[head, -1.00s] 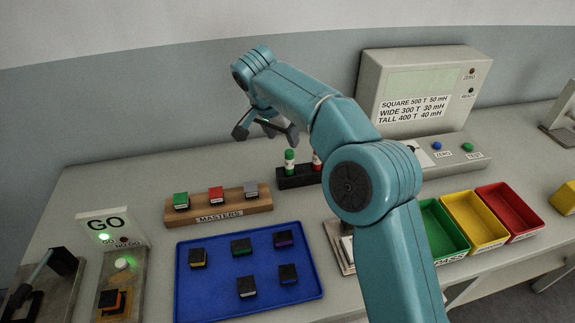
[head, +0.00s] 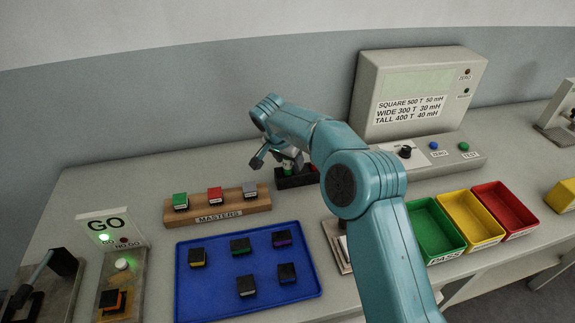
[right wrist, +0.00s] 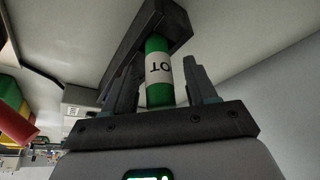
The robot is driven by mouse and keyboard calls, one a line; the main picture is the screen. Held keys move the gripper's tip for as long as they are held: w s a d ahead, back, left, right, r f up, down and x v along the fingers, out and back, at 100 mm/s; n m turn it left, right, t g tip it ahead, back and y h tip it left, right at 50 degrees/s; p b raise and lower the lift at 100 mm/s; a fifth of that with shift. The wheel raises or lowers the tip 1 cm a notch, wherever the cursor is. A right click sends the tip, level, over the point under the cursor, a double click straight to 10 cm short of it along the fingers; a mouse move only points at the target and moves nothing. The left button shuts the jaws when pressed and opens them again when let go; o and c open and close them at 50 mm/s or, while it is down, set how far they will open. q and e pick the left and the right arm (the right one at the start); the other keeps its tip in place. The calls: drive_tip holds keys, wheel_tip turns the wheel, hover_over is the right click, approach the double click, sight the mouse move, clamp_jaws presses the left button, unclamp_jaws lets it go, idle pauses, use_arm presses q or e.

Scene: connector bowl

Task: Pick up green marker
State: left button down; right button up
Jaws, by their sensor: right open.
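The green marker (head: 289,170) stands in a small black holder (head: 294,180) behind the tray, partly covered by my gripper in the head view. In the right wrist view the green marker (right wrist: 157,62) has a white label and lies between the two fingers, its far end in the black holder (right wrist: 168,18). My right gripper (head: 276,160) is open around the marker; in the right wrist view the fingers (right wrist: 160,88) stand apart on either side with gaps. My left gripper is not in view.
A red marker (right wrist: 15,125) shows close by at the left of the wrist view. The wooden masters rack (head: 240,208) stands left of the holder. The blue tray (head: 210,290) lies in front, the meter box (head: 420,70) behind right, and the green bin (head: 432,262) to the right.

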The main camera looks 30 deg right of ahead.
clamp_jaws()
drive_tip(key=shift+r, duration=0.1)
wheel_tip(320, 180, up, 10)
drive_tip(key=shift+w+f+p, duration=0.1)
drive_tip(key=shift+p, duration=0.7)
wheel_tip(320, 180, up, 10)
drive_tip(key=p, duration=0.5)
drive_tip(key=shift+p, duration=0.4)
